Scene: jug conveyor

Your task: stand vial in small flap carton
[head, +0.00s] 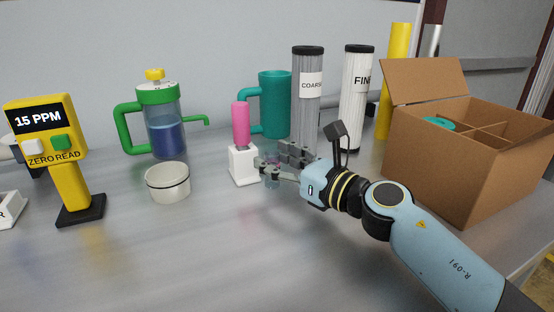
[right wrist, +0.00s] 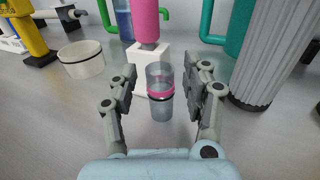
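The vial (right wrist: 160,92) is a clear upright cylinder with a pink band and a dark line around its middle. It stands on the grey table in front of a white stand holding a pink cylinder. My right gripper (right wrist: 164,88) is open, with one finger on each side of the vial and visible gaps. In the head view my right gripper (head: 275,163) largely hides the vial. The brown flap carton (head: 470,165) stands at the right, flap raised, with dividers and a teal thing inside. My left gripper is not in view.
The white stand (head: 243,165) is close behind my right gripper. A white cup (head: 168,183), green-handled jug (head: 165,120), yellow meter (head: 68,185), teal jug (head: 275,100) and two filter cylinders (head: 307,105) stand around. The front table area is clear.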

